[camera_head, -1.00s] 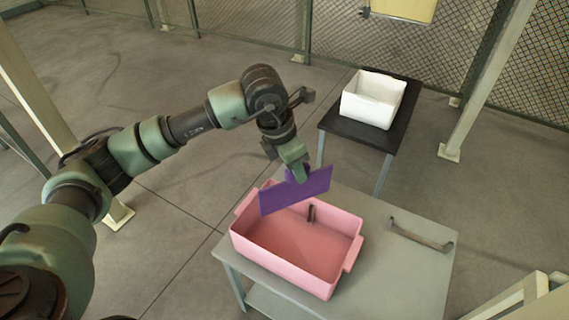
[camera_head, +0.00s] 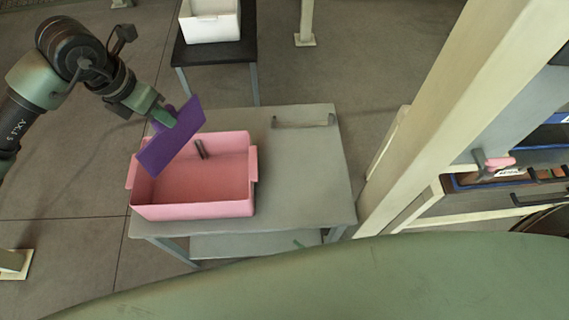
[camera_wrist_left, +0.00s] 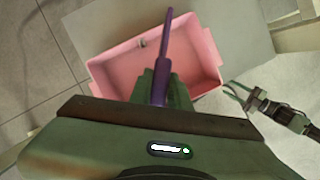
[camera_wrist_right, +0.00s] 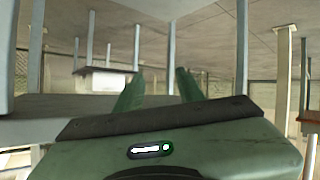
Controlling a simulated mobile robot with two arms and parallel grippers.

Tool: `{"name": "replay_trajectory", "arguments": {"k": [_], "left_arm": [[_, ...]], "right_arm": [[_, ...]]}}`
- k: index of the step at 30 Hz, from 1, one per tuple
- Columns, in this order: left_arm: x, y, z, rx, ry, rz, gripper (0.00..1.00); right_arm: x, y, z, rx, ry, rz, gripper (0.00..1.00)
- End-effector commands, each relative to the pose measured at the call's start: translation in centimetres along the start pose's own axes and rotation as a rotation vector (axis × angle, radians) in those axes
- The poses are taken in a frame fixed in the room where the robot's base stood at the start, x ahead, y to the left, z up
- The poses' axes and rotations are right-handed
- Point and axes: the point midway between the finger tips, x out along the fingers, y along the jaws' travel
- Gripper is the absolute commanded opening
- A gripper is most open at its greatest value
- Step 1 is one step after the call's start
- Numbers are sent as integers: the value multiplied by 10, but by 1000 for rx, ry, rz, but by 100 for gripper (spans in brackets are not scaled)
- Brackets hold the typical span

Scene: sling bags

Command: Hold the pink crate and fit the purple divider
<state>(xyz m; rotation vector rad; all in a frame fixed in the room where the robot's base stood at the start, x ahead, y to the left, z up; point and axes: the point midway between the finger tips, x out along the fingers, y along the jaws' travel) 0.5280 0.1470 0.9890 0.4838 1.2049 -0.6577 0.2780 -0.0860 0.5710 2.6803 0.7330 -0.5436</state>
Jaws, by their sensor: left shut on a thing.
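The pink crate (camera_head: 195,207) stands open on the grey table. My left gripper (camera_head: 163,117) is shut on the purple divider (camera_head: 170,145) and holds it tilted over the crate's left part. The left wrist view shows the divider (camera_wrist_left: 165,50) edge-on between the fingers (camera_wrist_left: 162,85), with the crate (camera_wrist_left: 115,67) below. A short dark piece (camera_head: 203,149) shows at the crate's inner back wall. My right gripper (camera_wrist_right: 157,78) is open and empty in the right wrist view, with the table's edge close ahead. The head view does not clearly show it.
The grey table (camera_head: 300,170) has clear room right of the crate. A grey bar handle (camera_head: 303,123) lies at its back right. A white bin (camera_head: 210,25) stands on a dark table (camera_head: 247,45) behind. A cream post (camera_head: 440,120) and shelving rise at right.

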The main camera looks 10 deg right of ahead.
Motion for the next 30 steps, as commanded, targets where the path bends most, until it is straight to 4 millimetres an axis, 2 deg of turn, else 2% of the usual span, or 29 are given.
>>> {"name": "replay_trajectory", "arguments": {"k": [1,6,8,9,15,18,21,25,30], "left_arm": [[0,0,0,0,-1,0,0],[0,0,0,0,-1,0,0],[0,0,0,0,-1,0,0],[0,0,0,0,-1,0,0],[0,0,0,0,-1,0,0],[0,0,0,0,-1,0,0],[0,0,0,0,-1,0,0],[0,0,0,0,-1,0,0],[0,0,0,0,-1,0,0]], "right_arm": [[0,-3,-22,-22,70,-6,38],[-8,-14,-91,-94,290,-27,38],[-6,3,-112,-163,363,-2,38],[5,19,-118,-273,381,6,38],[39,84,-163,-789,482,67,38],[52,115,-186,-1037,519,108,38],[60,138,-203,-1225,541,144,38],[66,153,-215,-1359,552,169,38],[79,154,-225,-1396,555,179,38]]}}
